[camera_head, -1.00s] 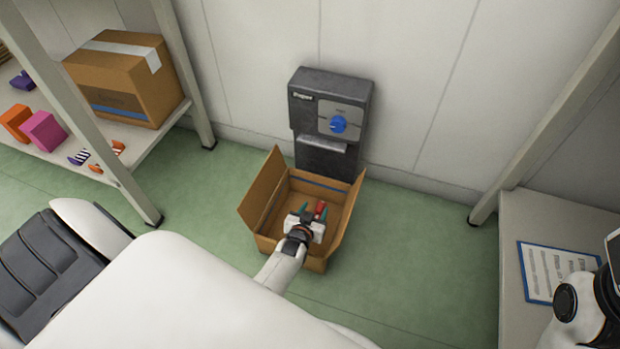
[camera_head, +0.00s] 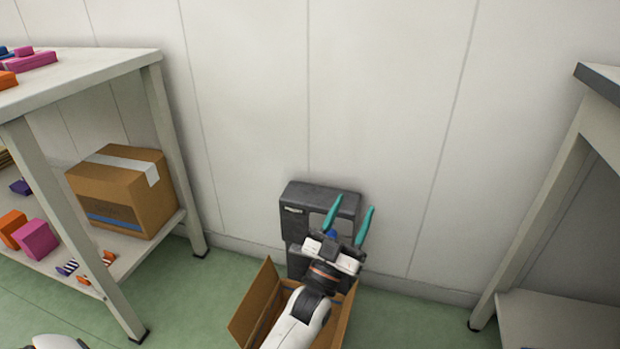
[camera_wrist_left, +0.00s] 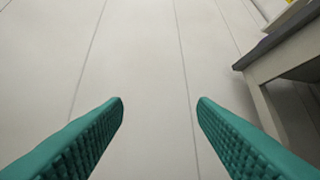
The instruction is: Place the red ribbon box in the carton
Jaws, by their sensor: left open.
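In the left wrist view the two fingers (camera_wrist_left: 160,102) are also spread and empty, facing bare wall. The red ribbon box does not show in either view now; the carton's inside is mostly covered by my arm. My right gripper is not in view.
A dark machine (camera_head: 318,200) stands at the wall behind the carton, partly covered by my gripper. A shelf (camera_head: 120,68) on the left holds a taped closed box (camera_head: 120,200) and several coloured boxes. A pale table (camera_head: 545,180) stands at the right.

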